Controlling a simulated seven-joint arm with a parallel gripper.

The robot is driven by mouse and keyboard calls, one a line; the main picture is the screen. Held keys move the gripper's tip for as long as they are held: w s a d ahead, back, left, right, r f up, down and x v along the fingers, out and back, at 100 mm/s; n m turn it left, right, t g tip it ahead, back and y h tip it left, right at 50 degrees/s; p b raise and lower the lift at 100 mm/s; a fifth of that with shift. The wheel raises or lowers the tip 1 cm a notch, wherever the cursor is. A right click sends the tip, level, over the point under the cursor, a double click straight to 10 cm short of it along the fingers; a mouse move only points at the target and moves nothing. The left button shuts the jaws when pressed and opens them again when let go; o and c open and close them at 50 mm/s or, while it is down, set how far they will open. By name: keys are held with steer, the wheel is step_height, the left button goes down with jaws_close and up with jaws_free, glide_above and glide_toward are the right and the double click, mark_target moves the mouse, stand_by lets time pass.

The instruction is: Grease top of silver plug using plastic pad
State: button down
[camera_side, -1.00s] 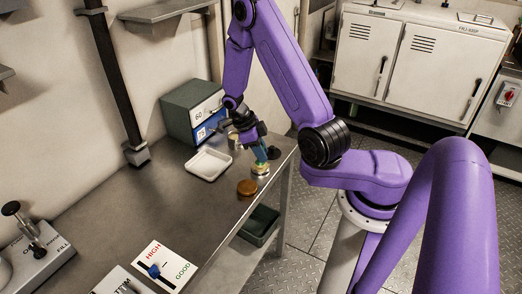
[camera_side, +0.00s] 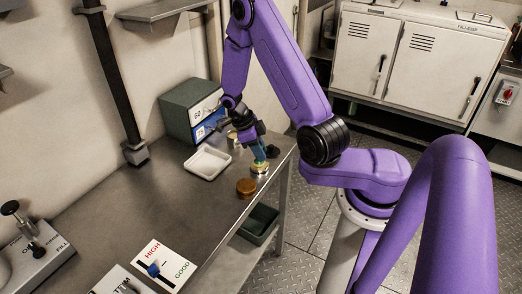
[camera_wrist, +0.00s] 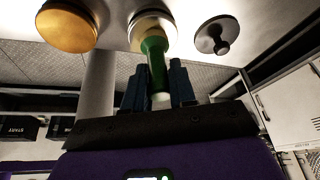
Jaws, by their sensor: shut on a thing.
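My gripper (camera_side: 258,146) is shut on the green handle of a pad tool, which I take to be the plastic pad (camera_wrist: 152,50). My blue fingers (camera_wrist: 158,92) stand on both sides of the handle in the wrist view. The pale yellow pad end meets a round silvery piece, likely the silver plug (camera_side: 260,170), near the bench's right edge. The plug also shows in the wrist view (camera_wrist: 143,14). The pad appears to rest on its top; the exact contact is hidden.
An orange-brown disc (camera_side: 246,187) lies just in front of the plug, and a dark knobbed piece (camera_wrist: 215,36) lies on its other side. A white tray (camera_side: 208,164) and a green drawer box (camera_side: 190,108) stand behind. A HIGH/GOOD slider panel (camera_side: 164,266) is at the front.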

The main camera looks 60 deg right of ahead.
steer(key=shift+w, duration=0.2)
steer(key=shift+s+f, duration=0.1)
steer(key=shift+s, duration=0.45)
steer(key=shift+w, duration=0.15)
stand_by(1.3)
steer(key=shift+w, duration=0.3)
steer(key=shift+s, duration=0.2)
stand_by(0.7)
steer(key=shift+w, duration=0.3)
stand_by(1.1)
steer(key=shift+s, duration=0.25)
stand_by(0.4)
